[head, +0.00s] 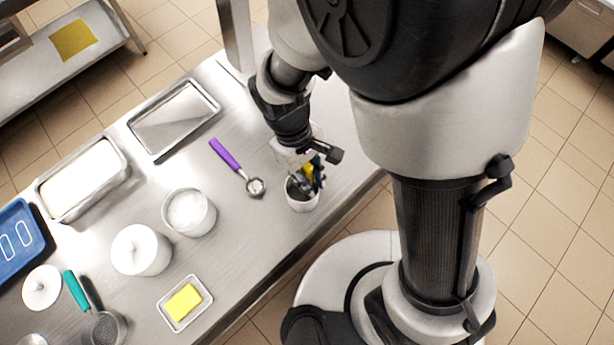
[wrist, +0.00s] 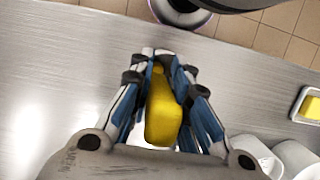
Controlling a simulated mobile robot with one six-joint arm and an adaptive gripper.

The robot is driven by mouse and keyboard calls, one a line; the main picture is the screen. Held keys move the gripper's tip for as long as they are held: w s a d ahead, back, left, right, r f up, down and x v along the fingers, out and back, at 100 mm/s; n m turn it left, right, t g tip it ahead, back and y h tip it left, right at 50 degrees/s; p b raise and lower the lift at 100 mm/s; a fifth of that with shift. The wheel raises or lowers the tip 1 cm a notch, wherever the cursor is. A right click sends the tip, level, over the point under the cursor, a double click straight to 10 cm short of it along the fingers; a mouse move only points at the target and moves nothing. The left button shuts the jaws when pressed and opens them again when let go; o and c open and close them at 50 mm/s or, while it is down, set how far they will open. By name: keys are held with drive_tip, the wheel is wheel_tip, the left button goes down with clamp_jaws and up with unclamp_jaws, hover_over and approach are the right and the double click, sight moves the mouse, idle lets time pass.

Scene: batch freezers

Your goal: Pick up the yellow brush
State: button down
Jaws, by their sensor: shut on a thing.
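The yellow brush (wrist: 163,112) shows in the wrist view as a yellow handle, lying between the blue-and-black fingers of my gripper (wrist: 160,68). My gripper is shut on it. In the head view my gripper (head: 308,180) points down at a small white cup (head: 302,207) near the table's front edge. A bit of the yellow brush (head: 309,171) shows between the fingers there. The brush's far end is hidden by the fingers and the cup, so I cannot tell whether it is still inside the cup.
A purple-handled scoop (head: 230,158) lies left of the cup. An empty metal tray (head: 174,119), a filled metal pan (head: 82,178), white tubs (head: 190,212) and a small tray (head: 205,305) with a yellow block (head: 183,302) stand further left. Bare steel table surrounds the cup.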

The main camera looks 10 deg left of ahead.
wheel_tip(320, 180, up, 20)
drive_tip(key=p, duration=0.5)
idle(0.5)
